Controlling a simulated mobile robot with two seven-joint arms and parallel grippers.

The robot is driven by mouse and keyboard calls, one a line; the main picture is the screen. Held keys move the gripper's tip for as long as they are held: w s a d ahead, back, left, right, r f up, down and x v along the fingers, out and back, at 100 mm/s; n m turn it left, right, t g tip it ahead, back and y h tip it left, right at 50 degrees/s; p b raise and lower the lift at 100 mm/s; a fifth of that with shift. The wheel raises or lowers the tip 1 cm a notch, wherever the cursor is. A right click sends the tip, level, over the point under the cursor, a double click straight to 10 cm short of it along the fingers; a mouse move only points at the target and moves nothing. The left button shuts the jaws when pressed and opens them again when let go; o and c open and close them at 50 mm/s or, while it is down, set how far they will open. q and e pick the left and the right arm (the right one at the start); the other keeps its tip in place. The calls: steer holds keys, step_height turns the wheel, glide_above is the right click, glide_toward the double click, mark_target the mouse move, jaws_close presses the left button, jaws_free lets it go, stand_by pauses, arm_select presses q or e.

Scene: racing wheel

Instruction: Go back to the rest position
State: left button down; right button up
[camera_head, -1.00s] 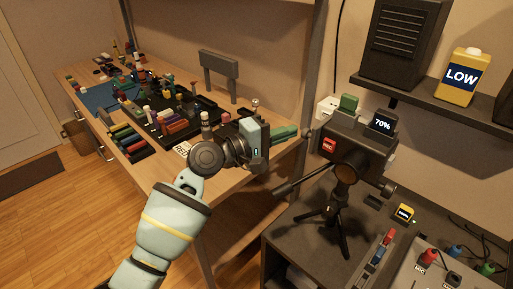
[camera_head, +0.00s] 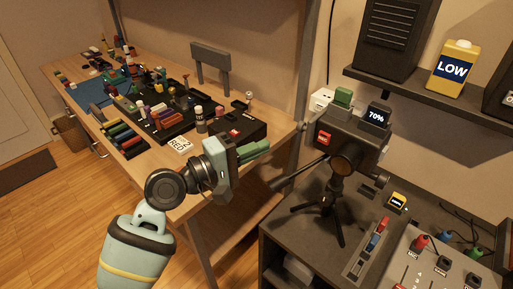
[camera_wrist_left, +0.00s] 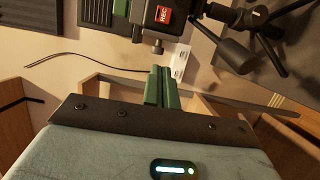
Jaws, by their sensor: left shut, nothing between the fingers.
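My left gripper (camera_head: 254,151) is in front of the right end of the wooden workbench (camera_head: 205,190), pointing right. Its green fingers are shut together with nothing between them. In the left wrist view the shut fingers (camera_wrist_left: 162,88) point up toward the camera body, apart from it. The camera (camera_head: 345,145) with a red REC label stands on a black tripod (camera_head: 334,205) on the dark cabinet, to the right of my left gripper. My right gripper shows in neither view.
The workbench holds a black tray (camera_head: 165,118) with small coloured parts, a black box (camera_head: 238,131) and a white label card (camera_head: 180,145). A shelf (camera_head: 430,100) with a yellow LOW jug (camera_head: 453,68) is at upper right. A control panel (camera_head: 425,275) sits at lower right. Wooden floor is open at left.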

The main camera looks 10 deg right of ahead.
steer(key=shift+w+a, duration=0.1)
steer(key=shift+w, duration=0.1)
